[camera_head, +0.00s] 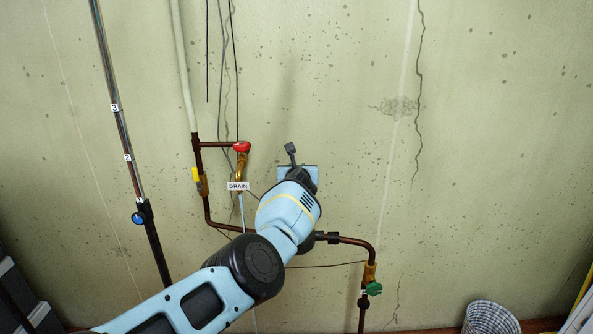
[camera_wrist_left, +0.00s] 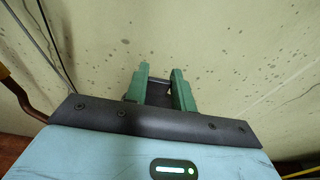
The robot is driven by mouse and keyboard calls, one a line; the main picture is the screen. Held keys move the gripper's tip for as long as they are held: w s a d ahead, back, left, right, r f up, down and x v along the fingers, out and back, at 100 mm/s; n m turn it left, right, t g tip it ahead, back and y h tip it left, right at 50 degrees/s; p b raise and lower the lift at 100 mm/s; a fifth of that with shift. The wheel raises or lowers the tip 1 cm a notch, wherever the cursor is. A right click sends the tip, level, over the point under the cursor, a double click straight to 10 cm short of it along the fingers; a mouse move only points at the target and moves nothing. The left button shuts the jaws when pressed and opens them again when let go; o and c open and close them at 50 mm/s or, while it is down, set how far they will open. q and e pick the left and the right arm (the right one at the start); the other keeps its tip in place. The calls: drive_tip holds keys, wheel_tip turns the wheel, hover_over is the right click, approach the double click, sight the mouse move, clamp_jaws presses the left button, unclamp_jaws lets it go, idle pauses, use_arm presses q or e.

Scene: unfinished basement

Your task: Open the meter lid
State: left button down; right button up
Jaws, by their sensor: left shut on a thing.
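My left arm reaches in from the lower left in the head view, and my left gripper (camera_head: 297,170) is at the wall, above the pipe run. In the left wrist view, the green fingers of this gripper (camera_wrist_left: 160,84) are shut on a dark flat piece, which looks like the meter lid (camera_wrist_left: 158,96). A small dark grey piece (camera_head: 291,150) stands up past the hand in the head view; I cannot tell for sure whether it is the lid. The meter body is mostly hidden behind my wrist, in line with the copper pipe. My right gripper is not in view.
A red-handled drain valve (camera_head: 241,147) with a DRAIN tag (camera_head: 238,186) and a yellow-handled valve (camera_head: 197,175) are left of the hand. A copper pipe (camera_head: 350,240) runs right to a green-handled valve (camera_head: 374,288). The cracked wall above is clear. A basket (camera_head: 490,318) stands lower right.

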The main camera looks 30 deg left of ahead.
use_arm(q)
drive_tip(key=shift+w+a+r, duration=0.35)
drive_tip(key=shift+w+r, duration=0.05)
drive_tip(key=shift+r, duration=0.15)
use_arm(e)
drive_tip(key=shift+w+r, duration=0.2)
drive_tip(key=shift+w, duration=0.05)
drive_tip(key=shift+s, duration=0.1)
use_arm(q)
drive_tip(key=c, duration=1.3)
unclamp_jaws()
drive_tip(key=shift+o, duration=0.7)
drive_tip(key=shift+d+f+g, duration=0.1)
drive_tip(key=shift+f+g, duration=0.2)
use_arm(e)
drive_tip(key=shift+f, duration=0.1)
use_arm(q)
drive_tip(key=shift+s, duration=0.1)
